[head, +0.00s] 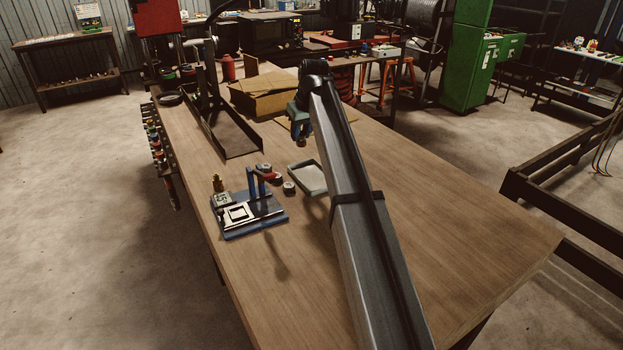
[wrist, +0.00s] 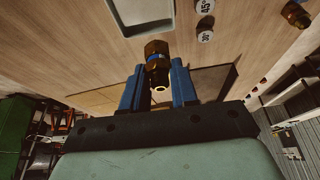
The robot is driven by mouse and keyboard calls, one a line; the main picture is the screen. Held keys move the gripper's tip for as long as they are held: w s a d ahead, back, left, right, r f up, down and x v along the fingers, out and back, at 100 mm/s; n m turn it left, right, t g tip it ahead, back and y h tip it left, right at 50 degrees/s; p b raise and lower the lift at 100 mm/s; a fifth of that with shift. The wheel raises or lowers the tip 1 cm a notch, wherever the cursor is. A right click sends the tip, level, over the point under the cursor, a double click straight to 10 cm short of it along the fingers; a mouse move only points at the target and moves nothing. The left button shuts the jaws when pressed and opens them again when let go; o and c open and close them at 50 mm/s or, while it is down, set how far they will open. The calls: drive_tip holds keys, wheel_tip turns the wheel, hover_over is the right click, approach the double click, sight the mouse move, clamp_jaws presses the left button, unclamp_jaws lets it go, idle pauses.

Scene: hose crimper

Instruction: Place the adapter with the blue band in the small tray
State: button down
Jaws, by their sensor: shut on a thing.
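My gripper (wrist: 157,68) is shut on a brass adapter (wrist: 156,48) with a blue band, held between its two blue fingers. In the head view my gripper (head: 299,117) hangs above the table, and the adapter (head: 301,142) shows small and dark beneath it. The small tray (head: 324,190) is pale, shallow and rectangular and lies on the table nearer the head camera than my gripper. My arm covers part of its right side. In the wrist view the tray's rim (wrist: 146,34) is at the top edge, apart from the adapter. The tray's visible floor looks empty.
A blue-based fixture (head: 249,217) stands left of the tray. Another brass fitting (head: 217,183) is beside it, also at the wrist view's upper right (wrist: 297,15). Small round pieces (head: 289,187) lie between fixture and tray. Cardboard (head: 262,92) lies behind. The table's front right is clear.

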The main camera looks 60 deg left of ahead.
drive_tip(key=w, duration=0.2)
hover_over(304, 169)
drive_tip(key=d, duration=0.2)
wheel_tip(304, 169, down, 10)
drive_tip(key=shift+s+f, duration=0.1)
drive_tip(key=shift+f, duration=0.1)
drive_tip(key=c, duration=0.9)
unclamp_jaws()
drive_tip(key=shift+o, duration=0.2)
drive_tip(key=v, duration=1.2)
